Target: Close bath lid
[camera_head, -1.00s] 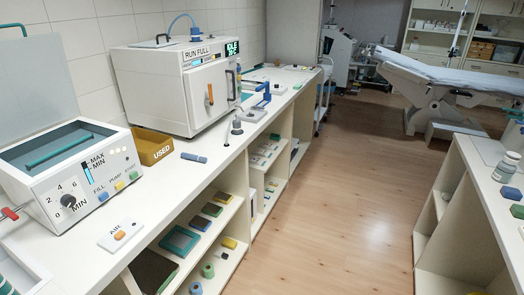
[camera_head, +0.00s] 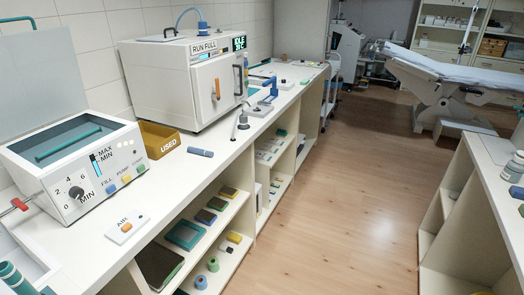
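The bath (camera_head: 75,160) is a white box with a dial, MAX/MIN level marks and FILL and PUMP buttons, at the left end of the counter. Its top is open, and a teal bar (camera_head: 70,144) lies across the grey-green inside. Neither of my grippers shows in the head view.
A white machine labelled RUN FULL (camera_head: 185,85) stands farther along the counter (camera_head: 205,170). A yellow USED bin (camera_head: 160,139) sits between it and the bath. An AIR switch plate (camera_head: 126,229) lies in front of the bath. The wooden floor (camera_head: 330,220) is clear.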

